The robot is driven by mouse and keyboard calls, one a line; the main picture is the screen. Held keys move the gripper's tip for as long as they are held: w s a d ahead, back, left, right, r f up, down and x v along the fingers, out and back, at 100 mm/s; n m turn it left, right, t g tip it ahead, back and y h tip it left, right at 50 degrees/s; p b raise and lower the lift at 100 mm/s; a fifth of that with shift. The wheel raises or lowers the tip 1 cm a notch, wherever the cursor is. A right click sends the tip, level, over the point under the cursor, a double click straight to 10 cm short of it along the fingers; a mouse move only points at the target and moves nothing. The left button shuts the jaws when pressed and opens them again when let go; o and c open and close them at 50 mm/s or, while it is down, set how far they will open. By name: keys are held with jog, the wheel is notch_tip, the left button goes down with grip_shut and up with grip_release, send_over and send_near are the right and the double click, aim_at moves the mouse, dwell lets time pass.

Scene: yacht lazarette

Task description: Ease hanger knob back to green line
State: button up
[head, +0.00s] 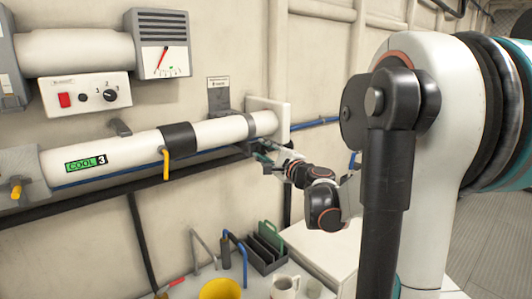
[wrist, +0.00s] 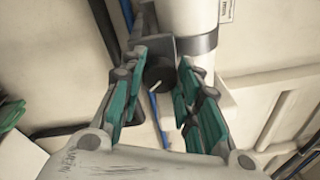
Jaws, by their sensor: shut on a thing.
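In the wrist view a dark round hanger knob (wrist: 158,78) with a pale pointer mark sits on a grey bracket beside the white pipe (wrist: 196,20). My gripper (wrist: 163,66) has its teal-padded fingers on either side of the knob, shut on it. In the head view my gripper (head: 268,158) is under the right end of the pipe (head: 220,131), at the wall; the knob is hidden there. I cannot make out a green line at the knob. A gauge (head: 163,58) at top has a red needle and green marks.
A blue line (head: 110,176) runs along the pipe's underside. A yellow lever (head: 165,163) hangs from a black collar. A switch box (head: 85,94) is above. Below are a yellow bowl (head: 220,290), a mug (head: 285,287) and a dark rack (head: 266,248).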

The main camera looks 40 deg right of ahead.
jog(key=o, duration=1.1)
jog(key=shift+s, duration=0.15)
jog(key=s, duration=0.4)
jog(key=s+a, duration=0.1)
jog(key=s, duration=0.6)
jog(key=shift+s+a+f, duration=0.25)
jog(key=shift+s, duration=0.1)
